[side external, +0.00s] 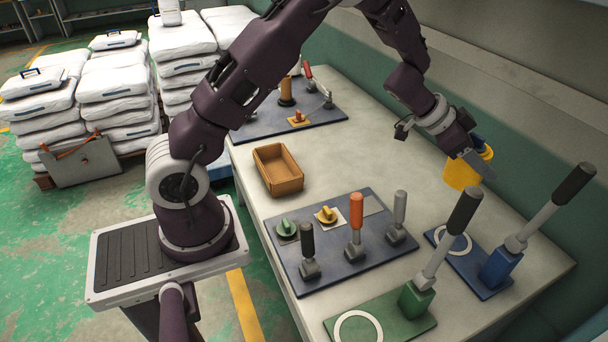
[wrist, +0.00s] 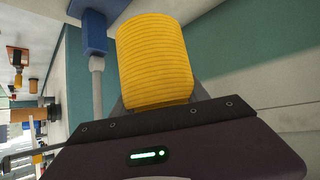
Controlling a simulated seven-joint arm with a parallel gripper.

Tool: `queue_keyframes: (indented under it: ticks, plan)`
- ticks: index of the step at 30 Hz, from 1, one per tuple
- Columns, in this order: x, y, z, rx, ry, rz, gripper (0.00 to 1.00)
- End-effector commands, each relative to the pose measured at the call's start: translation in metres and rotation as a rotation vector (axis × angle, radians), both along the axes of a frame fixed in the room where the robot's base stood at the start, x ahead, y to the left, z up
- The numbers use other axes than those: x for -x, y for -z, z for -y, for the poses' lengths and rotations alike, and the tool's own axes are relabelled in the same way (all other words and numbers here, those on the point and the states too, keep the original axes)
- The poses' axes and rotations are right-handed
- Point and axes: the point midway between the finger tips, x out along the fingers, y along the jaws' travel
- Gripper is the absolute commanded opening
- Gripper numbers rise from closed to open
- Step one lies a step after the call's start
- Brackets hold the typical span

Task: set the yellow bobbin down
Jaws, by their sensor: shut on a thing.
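The yellow bobbin (side external: 463,173) is at the right part of the table in the side view, near the wall. In the wrist view the ribbed yellow bobbin (wrist: 155,60) fills the upper middle, just beyond the jaws. My gripper (side external: 478,163) is shut on the bobbin. Its fingers are mostly hidden behind the bobbin and the wrist housing in the wrist view. The bobbin looks held above the table, but its exact height is hard to tell.
A green lever (side external: 416,298) and a dark control panel (side external: 335,263) are nearer. An orange-brown tray (side external: 278,170) sits left. The table's middle is clear.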

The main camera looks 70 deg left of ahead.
Motion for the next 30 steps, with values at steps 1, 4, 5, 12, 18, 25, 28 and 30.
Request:
queue_keyframes:
  ticks: [1,4,5,12,18,25,28,30]
  plan:
    - [0.001,0.004,-0.009,-0.001,-0.035,-0.003,0.06]
    - [0.003,0.011,-0.029,-0.001,-0.120,-0.003,0.06]
    - [0.004,0.013,-0.036,-0.002,-0.147,-0.004,0.06]
    - [0.019,0.029,-0.107,-0.006,-0.434,-0.003,0.06]
    - [0.049,0.036,-0.184,-0.009,-0.755,-0.002,0.06]
    - [0.114,0.027,-0.281,-0.002,-1.196,0.001,0.06]
    - [0.147,0.019,-0.314,0.003,-1.377,0.004,0.06]
    - [0.170,0.014,-0.332,0.003,-1.490,0.002,0.06]
